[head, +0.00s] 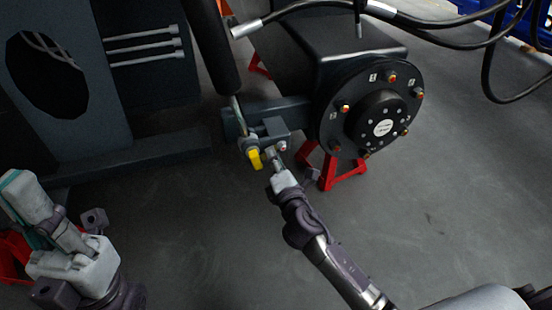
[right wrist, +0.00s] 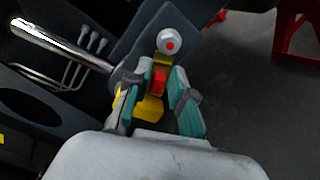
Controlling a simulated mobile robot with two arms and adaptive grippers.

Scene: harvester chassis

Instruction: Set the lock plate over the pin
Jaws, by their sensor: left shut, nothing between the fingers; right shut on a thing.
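My right gripper (head: 274,160) reaches up to the bracket at the lower end of the cylinder rod. In the right wrist view its teal fingers (right wrist: 157,85) are closed on a small part that I take to be the lock plate. A yellow piece (right wrist: 150,108) with a red part shows between and beside the fingers; the yellow also shows in the head view (head: 255,159). The fingers hide how the plate meets the pin. A round grey end with a red dot (right wrist: 170,43) stands just beyond the fingertips. My left gripper (head: 20,188) is shut and empty at the lower left.
The dark chassis frame (head: 120,152) fills the upper left. A wheel hub (head: 372,108) is right of the bracket, with a red stand (head: 345,168) below. Black hoses (head: 440,22) hang at the upper right. The floor in front is clear.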

